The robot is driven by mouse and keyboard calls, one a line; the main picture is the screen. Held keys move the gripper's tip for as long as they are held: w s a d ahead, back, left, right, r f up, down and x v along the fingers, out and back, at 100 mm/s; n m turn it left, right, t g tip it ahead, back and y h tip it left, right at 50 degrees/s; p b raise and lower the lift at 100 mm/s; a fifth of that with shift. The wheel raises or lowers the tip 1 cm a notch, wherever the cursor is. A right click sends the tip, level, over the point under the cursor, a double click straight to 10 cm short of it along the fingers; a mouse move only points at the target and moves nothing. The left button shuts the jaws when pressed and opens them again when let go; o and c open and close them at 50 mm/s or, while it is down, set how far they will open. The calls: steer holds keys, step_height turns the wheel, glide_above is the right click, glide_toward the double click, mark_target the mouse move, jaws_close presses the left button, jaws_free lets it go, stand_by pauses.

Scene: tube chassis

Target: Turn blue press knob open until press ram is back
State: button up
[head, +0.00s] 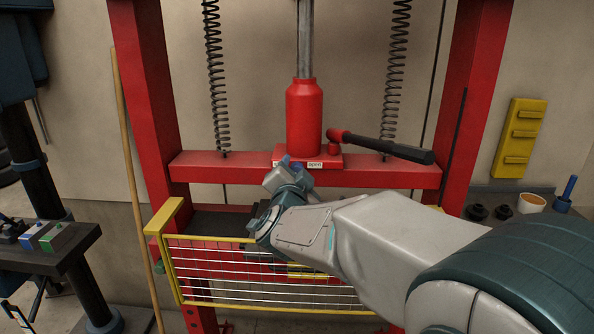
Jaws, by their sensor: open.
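The red press jack (304,118) stands upright on the red crossbeam (225,168) of the press frame. The grey press ram (305,42) extends up out of the jack and past the top of the picture. The blue press knob (297,166) is a small patch at the jack's base, beside a white label reading "open" (314,164). My gripper (289,165) is open at the knob, seen from behind. My wrist hides most of the fingers and part of the knob, so I cannot tell whether they touch it.
A black pump handle (390,147) juts right from the jack. Coil springs (216,85) hang on both sides. A yellow wire guard (215,270) stands in front, below my wrist. A bench with a white cup (531,203) is at right, and a dark table (55,255) at left.

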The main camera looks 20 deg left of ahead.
steer(key=shift+w+a, duration=0.1)
steer(key=shift+w, duration=0.45)
steer(key=c, duration=1)
steer(key=shift+o, duration=0.2)
